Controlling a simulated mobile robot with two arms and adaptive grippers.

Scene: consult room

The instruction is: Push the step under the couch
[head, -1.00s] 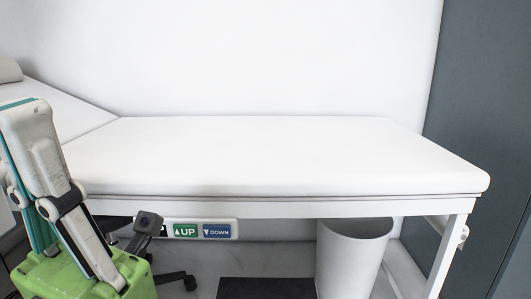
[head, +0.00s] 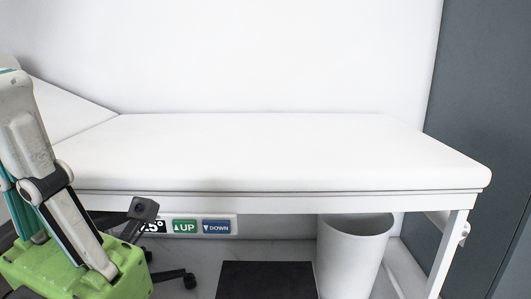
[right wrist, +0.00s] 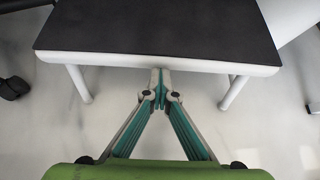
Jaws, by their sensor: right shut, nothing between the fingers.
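The step is a low stool with a black top (head: 267,281) and white legs, on the floor at the bottom of the head view. It fills the top of the right wrist view (right wrist: 160,30).
A white bin (head: 354,255) stands under the couch, right of the step. Dark caster feet (head: 175,277) are on the floor at the left. An UP/DOWN panel (head: 202,227) hangs below the couch frame. A couch leg (head: 448,255) stands at the right.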

